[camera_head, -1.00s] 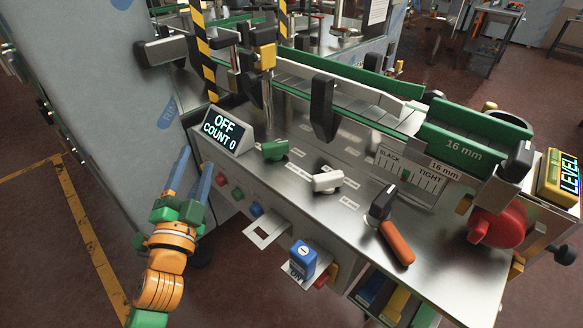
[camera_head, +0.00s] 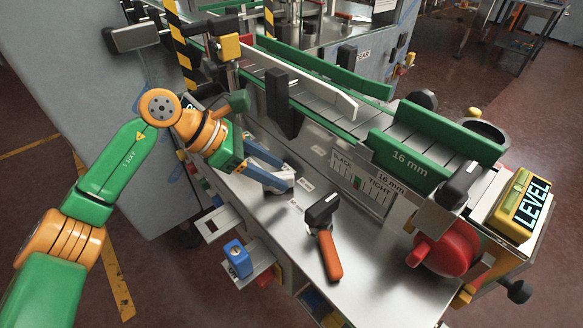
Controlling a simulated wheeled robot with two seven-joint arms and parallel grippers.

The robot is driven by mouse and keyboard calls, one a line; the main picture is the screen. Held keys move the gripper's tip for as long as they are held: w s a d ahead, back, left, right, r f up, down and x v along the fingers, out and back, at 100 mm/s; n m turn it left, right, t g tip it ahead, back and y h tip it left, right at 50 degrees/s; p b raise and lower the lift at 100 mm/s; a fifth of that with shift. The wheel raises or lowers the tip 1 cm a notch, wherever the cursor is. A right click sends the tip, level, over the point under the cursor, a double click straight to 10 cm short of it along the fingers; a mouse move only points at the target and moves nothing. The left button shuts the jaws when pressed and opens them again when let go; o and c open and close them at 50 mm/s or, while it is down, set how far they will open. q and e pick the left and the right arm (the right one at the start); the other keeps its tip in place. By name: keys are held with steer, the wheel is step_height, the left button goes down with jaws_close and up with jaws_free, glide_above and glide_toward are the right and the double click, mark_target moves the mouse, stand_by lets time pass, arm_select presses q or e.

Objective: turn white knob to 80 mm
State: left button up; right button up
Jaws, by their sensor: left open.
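The white knob (camera_head: 284,176) sits on the steel panel and is partly hidden by my left gripper. My left gripper (camera_head: 283,178) reaches in from the left, with its blue fingers at the knob, apparently one on each side. The fingers are open; whether they touch the knob I cannot tell. Small label plates lie on the panel around the knob, too small to read. My right gripper is not in view.
A black knob (camera_head: 322,209) and an orange handle (camera_head: 330,256) stand to the right. A black post (camera_head: 284,105) rises behind the knob. A red wheel (camera_head: 445,254) and a yellow LEVEL display (camera_head: 520,205) are at the right. A blue switch (camera_head: 237,259) is below.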

mark_target(285, 174)
arm_select(q)
steer(key=shift+w+x, duration=0.2)
steer(key=shift+x, duration=0.9)
steer(key=shift+d+f, duration=0.15)
steer(key=shift+d, duration=0.3)
steer(key=shift+s+a, duration=0.1)
steer(key=shift+a, duration=0.15)
steer(key=c, duration=0.8)
jaws_close()
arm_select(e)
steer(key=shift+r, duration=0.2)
